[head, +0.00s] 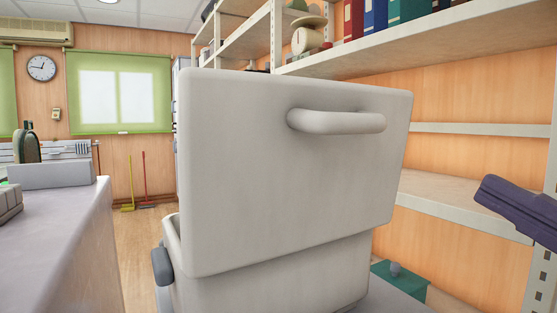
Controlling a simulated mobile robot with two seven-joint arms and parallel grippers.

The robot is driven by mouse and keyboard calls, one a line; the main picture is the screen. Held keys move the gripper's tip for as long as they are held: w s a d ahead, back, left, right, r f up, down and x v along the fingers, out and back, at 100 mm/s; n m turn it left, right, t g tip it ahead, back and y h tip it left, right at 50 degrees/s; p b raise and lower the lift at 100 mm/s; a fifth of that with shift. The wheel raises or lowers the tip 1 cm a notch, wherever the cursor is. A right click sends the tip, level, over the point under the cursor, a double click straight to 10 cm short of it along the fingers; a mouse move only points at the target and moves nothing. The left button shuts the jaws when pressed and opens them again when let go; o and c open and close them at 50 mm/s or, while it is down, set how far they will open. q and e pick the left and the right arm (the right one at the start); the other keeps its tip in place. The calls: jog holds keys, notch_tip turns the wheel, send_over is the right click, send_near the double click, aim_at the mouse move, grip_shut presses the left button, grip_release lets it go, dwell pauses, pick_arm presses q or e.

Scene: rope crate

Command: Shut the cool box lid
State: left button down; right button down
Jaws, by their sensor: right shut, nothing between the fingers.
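The cool box (265,290) is a pale grey box in the middle of the head view, cut off by the bottom edge. Its lid (250,165) stands raised, nearly upright, with a broad flat face toward me. A rounded bar handle (340,122) sits on the upper right of that face. The lid hides most of the box's opening; a bit of rim shows at lower left. My right gripper (484,192) is dark purple, shut and empty. It comes in from the right edge, to the right of the lid and apart from it in the picture. My left gripper is not in view.
A grey counter (85,225) stands at left. Shelves (430,45) with binders run along the right, and a lower shelf (450,200) lies behind my right gripper. A green box (405,280) is low at right. Open floor (145,240) shows left of the cool box.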

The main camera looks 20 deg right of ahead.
aim_at(367, 126)
jog(key=p+x, duration=0.1)
jog(key=x, duration=0.3)
jog(key=p+x, duration=0.1)
jog(key=x, duration=0.3)
jog(key=p+x, duration=0.1)
jog(key=x, duration=0.3)
jog(key=shift+w+r, duration=0.15)
jog(key=shift+r, duration=0.2)
jog(key=shift+w+a, duration=0.1)
jog(key=shift+w, duration=0.35)
